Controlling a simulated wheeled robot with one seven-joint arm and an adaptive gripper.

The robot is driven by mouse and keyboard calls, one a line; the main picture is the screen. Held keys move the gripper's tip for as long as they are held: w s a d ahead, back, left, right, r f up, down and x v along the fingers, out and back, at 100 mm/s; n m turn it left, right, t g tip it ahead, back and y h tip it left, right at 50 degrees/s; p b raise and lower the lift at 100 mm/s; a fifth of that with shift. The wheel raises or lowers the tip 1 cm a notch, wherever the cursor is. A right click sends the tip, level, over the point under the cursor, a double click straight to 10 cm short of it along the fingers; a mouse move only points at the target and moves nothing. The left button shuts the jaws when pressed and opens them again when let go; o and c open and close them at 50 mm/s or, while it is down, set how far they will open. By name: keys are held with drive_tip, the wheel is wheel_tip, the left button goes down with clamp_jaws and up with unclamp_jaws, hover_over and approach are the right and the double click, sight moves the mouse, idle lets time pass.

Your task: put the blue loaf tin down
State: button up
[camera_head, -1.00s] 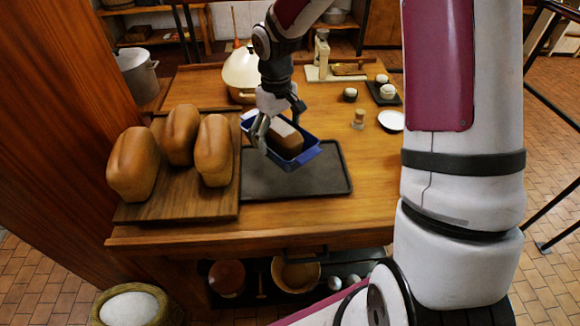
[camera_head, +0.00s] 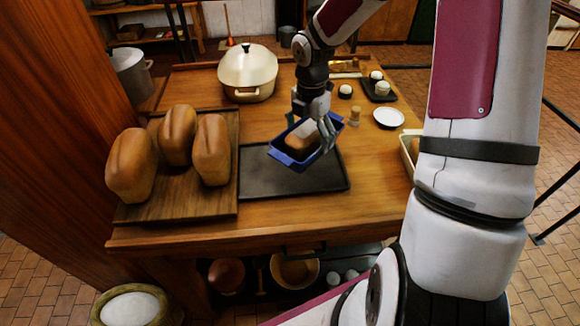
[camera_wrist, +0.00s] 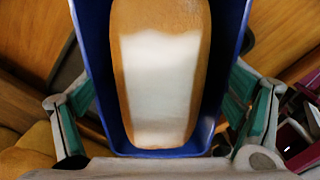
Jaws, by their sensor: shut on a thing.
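The blue loaf tin (camera_head: 288,161) is in my gripper (camera_head: 316,126), with a brown, pale-topped loaf (camera_head: 300,140) inside it. In the head view the tin looks tilted and is over the back right part of the black tray (camera_head: 262,187); I cannot tell how high it is. In the wrist view the tin (camera_wrist: 165,152) fills the middle, with the loaf (camera_wrist: 160,85) in it and a green-padded finger at either side. Part of the tin's far side is hidden by my gripper.
A wooden board (camera_head: 178,207) with several loaves stands left of the tray. A cream lidded pot (camera_head: 246,74) is behind. The front table strip is clear.

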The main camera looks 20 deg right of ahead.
drive_tip(key=n, duration=0.1)
drive_tip(key=d+n, duration=0.1)
drive_tip(key=n, duration=0.1)
drive_tip(key=s+d+n, duration=0.1)
drive_tip(key=n, duration=0.1)
drive_tip(key=shift+f, duration=0.2)
drive_tip(key=n, duration=0.2)
drive_tip(key=d+n, duration=0.1)
drive_tip(key=n, duration=0.1)
drive_tip(key=shift+s+d+f, duration=0.2)
drive_tip(key=shift+s, duration=0.2)
hover_over(265, 169)
drive_tip(key=shift+f, duration=0.75)
drive_tip(key=shift+f+p, duration=0.3)
drive_tip(key=shift+f, duration=1.45)
drive_tip(key=shift+f, duration=0.15)
drive_tip(key=o, duration=1.2)
drive_tip(key=shift+c, duration=0.2)
drive_tip(key=shift+s, duration=0.1)
